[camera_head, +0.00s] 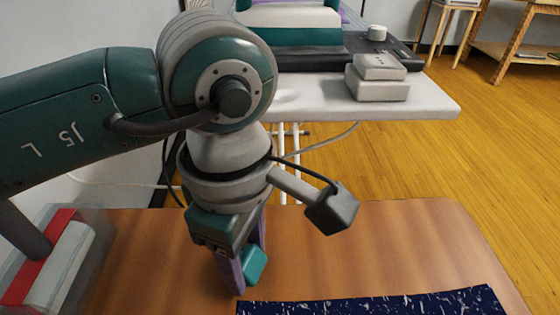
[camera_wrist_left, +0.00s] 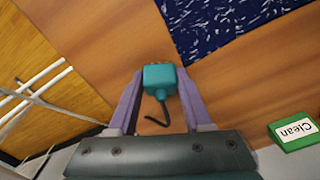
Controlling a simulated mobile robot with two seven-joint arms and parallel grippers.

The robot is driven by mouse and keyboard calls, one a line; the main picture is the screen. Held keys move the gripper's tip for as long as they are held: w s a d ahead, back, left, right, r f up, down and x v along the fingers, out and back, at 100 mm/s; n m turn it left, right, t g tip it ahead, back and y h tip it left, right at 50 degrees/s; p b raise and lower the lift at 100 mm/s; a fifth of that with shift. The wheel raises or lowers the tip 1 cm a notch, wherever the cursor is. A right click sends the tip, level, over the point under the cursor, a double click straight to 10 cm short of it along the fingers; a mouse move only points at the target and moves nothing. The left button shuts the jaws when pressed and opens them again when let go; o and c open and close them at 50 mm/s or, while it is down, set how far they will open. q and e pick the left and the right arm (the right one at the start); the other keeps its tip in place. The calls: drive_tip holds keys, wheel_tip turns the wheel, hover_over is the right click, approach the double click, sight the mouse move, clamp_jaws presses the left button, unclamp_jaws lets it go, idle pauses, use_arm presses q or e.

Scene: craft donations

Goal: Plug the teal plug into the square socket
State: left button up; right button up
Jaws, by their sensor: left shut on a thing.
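My left gripper (camera_head: 246,273) points down over the brown table and its two purple fingers are shut on the teal plug (camera_head: 254,265). In the left wrist view the teal plug (camera_wrist_left: 160,77) sits between the fingertips of my left gripper (camera_wrist_left: 158,88). Small brass-coloured prongs show on its far side, and a short dark cord hangs from its near side. I cannot make out a square socket in either view. My right gripper is not in view.
A dark blue speckled cloth (camera_head: 380,303) lies at the table's front. A clear bin (camera_head: 92,262) with red and white contents stands at left. Grey boxes (camera_head: 378,86) sit on a white table (camera_head: 430,100) behind.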

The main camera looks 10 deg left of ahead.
sight(247, 256)
use_arm(q)
drive_tip(key=shift+r, duration=0.15)
clamp_jaws()
wheel_tip(247, 256, up, 20)
drive_tip(key=p, duration=0.4)
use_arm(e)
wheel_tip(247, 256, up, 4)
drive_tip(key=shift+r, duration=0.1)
use_arm(q)
drive_tip(key=shift+d, duration=0.1)
